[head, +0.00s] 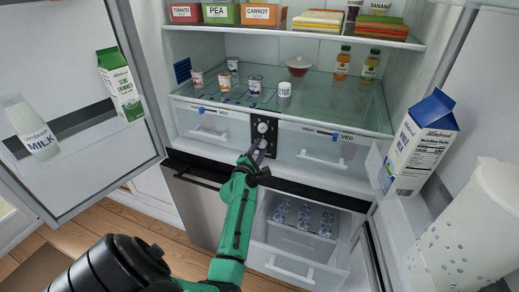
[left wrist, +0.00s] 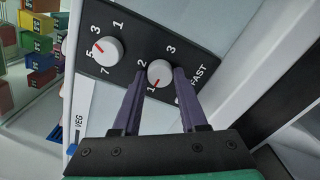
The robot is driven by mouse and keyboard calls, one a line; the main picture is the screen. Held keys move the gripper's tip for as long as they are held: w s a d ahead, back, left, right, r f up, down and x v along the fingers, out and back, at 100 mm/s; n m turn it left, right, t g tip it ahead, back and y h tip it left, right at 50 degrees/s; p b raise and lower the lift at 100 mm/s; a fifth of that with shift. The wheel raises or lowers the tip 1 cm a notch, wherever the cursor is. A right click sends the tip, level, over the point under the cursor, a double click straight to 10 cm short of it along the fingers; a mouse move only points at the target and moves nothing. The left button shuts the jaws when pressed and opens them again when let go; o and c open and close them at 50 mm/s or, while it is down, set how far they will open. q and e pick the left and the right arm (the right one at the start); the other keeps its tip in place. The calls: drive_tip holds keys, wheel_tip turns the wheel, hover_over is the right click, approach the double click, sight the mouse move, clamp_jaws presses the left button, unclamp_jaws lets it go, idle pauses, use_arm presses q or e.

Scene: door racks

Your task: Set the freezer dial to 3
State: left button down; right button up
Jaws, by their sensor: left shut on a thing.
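A black control panel (head: 264,128) with two white dials sits between the two drawers in the open fridge. In the left wrist view, the dial marked 1, 2, 3 and FAST (left wrist: 160,73) is between the purple fingers of my left gripper (left wrist: 160,77), which is shut on it. Its red mark points toward the 1. In the head view my left gripper (head: 257,153) reaches the panel's lower part and partly hides the lower dial. My right gripper is not in view.
Clear VEG drawers (head: 211,124) and (head: 315,143) flank the panel. The glass shelf above holds small cups, a bowl and bottles. The open doors carry milk cartons (head: 121,84) and (head: 420,140). Below, a freezer drawer (head: 290,268) stands open.

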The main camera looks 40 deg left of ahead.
use_arm(q)
drive_tip(key=m, duration=0.5)
drive_tip(key=shift+r+m, duration=0.3)
drive_tip(key=shift+r, duration=0.1)
drive_tip(key=m+p, duration=0.1)
drive_tip(key=m, duration=0.3)
drive_tip(key=shift+w+a, duration=0.1)
drive_tip(key=m+p, duration=0.1)
drive_tip(key=m, duration=1.6)
drive_tip(key=shift+m, duration=0.3)
drive_tip(key=m+b, duration=0.2)
drive_tip(key=m, duration=0.2)
drive_tip(key=shift+f+m, duration=0.1)
drive_tip(key=shift+m, duration=0.2)
drive_tip(key=shift+m+b, duration=0.8)
drive_tip(key=shift+m, duration=0.9)
